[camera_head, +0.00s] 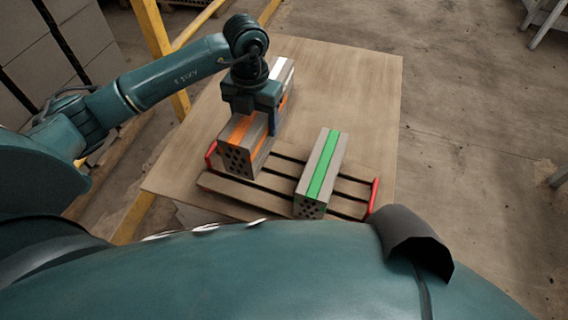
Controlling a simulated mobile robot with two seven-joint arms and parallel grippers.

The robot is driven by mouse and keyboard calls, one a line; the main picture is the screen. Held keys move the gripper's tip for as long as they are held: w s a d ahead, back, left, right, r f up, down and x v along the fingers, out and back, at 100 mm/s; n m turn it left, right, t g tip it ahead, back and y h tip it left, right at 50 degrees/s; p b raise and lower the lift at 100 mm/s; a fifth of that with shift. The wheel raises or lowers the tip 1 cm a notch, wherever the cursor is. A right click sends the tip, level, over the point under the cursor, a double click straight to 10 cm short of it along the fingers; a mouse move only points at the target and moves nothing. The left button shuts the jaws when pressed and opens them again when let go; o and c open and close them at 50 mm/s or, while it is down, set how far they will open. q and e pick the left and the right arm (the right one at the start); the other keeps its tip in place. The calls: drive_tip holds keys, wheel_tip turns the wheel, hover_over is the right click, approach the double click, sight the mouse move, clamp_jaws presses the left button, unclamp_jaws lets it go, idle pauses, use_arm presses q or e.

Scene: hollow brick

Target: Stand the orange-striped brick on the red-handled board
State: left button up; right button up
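The orange-striped brick (240,143) is grey with holes in its near end. It is over the left part of the red-handled board (274,184), a slatted wooden board with a red handle at each end. I cannot tell whether its underside touches the slats. My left gripper (262,118) comes down over the brick from above, with a finger against its right side, and appears shut on it. The gripper hides the middle of the orange stripe. My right gripper is not in view.
A green-striped brick (321,172) lies on the right part of the board. A white-striped brick (281,70) is behind my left gripper, partly hidden. The wooden table (360,90) is clear at the back right. A yellow frame (157,45) stands beyond its left side.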

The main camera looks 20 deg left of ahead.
use_arm(q)
wheel_tip(320, 180, down, 6)
drive_tip(key=shift+r+b, duration=0.2)
drive_tip(key=shift+b, duration=0.3)
drive_tip(key=shift+f+b, duration=0.3)
drive_tip(key=shift+f, duration=1.6)
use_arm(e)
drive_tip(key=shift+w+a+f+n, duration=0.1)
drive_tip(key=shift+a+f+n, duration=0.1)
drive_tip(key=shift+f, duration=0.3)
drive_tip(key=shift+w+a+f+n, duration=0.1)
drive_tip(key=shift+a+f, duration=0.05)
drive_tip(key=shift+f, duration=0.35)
use_arm(q)
drive_tip(key=shift+f, duration=0.15)
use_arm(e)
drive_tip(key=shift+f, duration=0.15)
use_arm(q)
drive_tip(key=o, duration=1.7)
drive_tip(key=shift+s+f, duration=0.1)
